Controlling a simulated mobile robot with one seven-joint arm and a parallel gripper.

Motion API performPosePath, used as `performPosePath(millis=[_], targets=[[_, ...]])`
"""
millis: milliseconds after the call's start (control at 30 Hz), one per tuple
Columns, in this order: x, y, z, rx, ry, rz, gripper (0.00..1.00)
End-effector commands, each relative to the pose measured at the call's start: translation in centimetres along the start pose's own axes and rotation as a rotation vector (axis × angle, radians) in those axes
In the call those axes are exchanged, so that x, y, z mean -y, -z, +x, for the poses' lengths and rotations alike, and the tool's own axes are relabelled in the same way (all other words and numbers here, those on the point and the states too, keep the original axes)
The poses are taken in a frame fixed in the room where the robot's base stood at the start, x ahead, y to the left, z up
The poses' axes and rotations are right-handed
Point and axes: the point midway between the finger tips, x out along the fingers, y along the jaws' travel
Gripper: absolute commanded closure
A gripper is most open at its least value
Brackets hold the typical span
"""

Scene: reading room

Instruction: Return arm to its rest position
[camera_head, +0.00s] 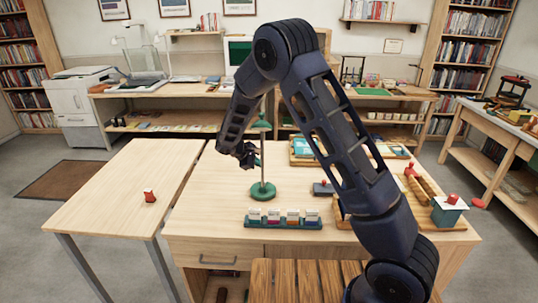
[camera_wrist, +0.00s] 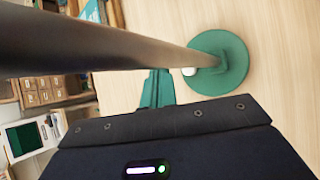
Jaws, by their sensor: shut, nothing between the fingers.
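My arm reaches up from the lower right, bends at a high elbow and comes down over the wooden worktable (camera_head: 215,215). My gripper (camera_head: 250,160) is shut and empty, just left of the upright pole of a stand with a round green base (camera_head: 262,191). In the wrist view the pole crosses close in front of the camera, and the green base (camera_wrist: 222,62) shows at upper right. I cannot tell whether my gripper touches the pole.
A rack of small coloured-label blocks (camera_head: 284,219) stands in front of the stand. A dark block (camera_head: 323,188) and a teal box with a red knob (camera_head: 449,209) are to the right. A red-topped piece (camera_head: 149,195) sits on the otherwise clear left table (camera_head: 110,205).

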Motion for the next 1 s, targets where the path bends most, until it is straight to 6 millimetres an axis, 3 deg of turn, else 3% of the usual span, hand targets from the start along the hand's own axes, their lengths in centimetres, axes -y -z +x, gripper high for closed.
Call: performPosePath(millis=[167, 367, 500, 600, 767, 1000], targets=[[0.4, -0.2, -4.9, -0.107, 0.08, 0.057, 1.0], [1.4, -1.2, -13.6, -0.271, 0.192, 0.129, 1.0], [2.0, -2.9, -19.8, -0.378, 0.257, 0.172, 1.0], [2.2, -4.9, -23.2, -0.435, 0.293, 0.207, 1.0], [1.7, -9.3, -25.8, -0.48, 0.33, 0.285, 1.0], [0.1, -18.1, -24.3, -0.467, 0.364, 0.458, 1.0]])
